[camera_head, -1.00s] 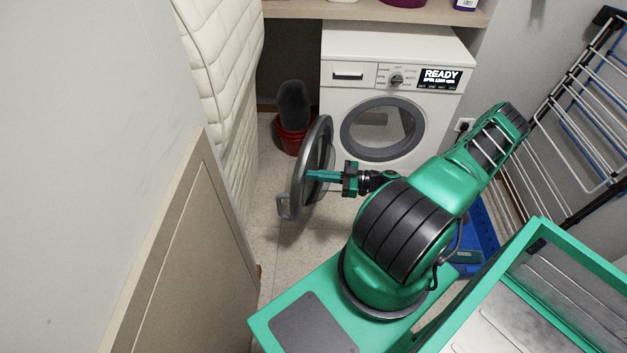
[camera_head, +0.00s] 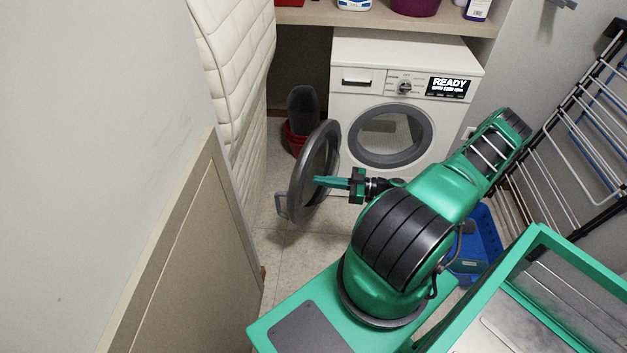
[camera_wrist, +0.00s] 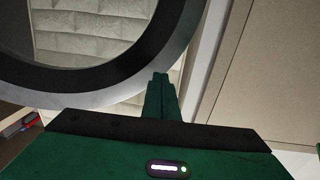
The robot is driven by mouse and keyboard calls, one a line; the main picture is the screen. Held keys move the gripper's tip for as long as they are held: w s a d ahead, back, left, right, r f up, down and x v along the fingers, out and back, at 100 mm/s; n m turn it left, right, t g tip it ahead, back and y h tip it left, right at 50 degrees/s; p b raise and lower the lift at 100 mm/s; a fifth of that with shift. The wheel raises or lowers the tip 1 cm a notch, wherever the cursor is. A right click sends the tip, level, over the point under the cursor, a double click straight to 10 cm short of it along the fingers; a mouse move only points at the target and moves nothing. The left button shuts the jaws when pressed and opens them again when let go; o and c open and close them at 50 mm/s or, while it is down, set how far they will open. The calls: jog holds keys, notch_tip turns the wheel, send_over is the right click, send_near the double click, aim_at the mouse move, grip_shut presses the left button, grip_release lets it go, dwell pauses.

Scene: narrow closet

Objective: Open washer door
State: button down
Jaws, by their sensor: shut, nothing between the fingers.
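The white washer (camera_head: 352,104) stands at the back under a shelf, its display reading READY. Its round drum opening (camera_head: 440,134) is uncovered. The round grey-rimmed door (camera_head: 308,196) is swung wide out to the left, standing roughly edge-on, with its handle (camera_head: 281,206) at the lower left. My gripper (camera_head: 318,181) is shut and empty, its fingers at the inner side of the door. In the wrist view the shut fingertips (camera_wrist: 160,78) overlap the door's pale outer rim (camera_wrist: 192,40); I cannot tell whether they touch it.
A red bucket (camera_head: 293,139) with a dark object in it stands behind the door. A padded cream panel (camera_head: 232,50) and a beige panel (camera_head: 190,255) line the left. A drying rack (camera_head: 570,150) and blue basket (camera_head: 487,232) are at right.

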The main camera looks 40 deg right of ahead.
jog(key=s+a+v, duration=0.1)
jog(key=a+v, duration=0.1)
jog(key=v, duration=0.8)
jog(key=shift+s, duration=0.35)
jog(key=s+a+r+m+g+h, duration=0.25)
jog(key=r+g, duration=0.25)
jog(key=r, duration=0.5)
jog(key=s+a+r+m+g+h, duration=0.25)
jog(key=r+m+g+h, duration=0.2)
jog(key=r, duration=0.55)
jog(key=s+a+r+m+g+h, duration=0.25)
jog(key=r+g, duration=0.25)
jog(key=r, duration=0.5)
jog(key=s+a+r+m+t+h, duration=0.1)
jog(key=s+a+r+m+h, duration=0.1)
jog(key=s+a+r+m, duration=0.2)
jog(key=s+r+m, duration=0.1)
jog(key=s+r, duration=0.1)
jog(key=s, duration=0.1)
jog(key=shift+s+r, duration=0.3)
jog(key=shift+r, duration=0.05)
jog(key=shift+m, duration=0.25)
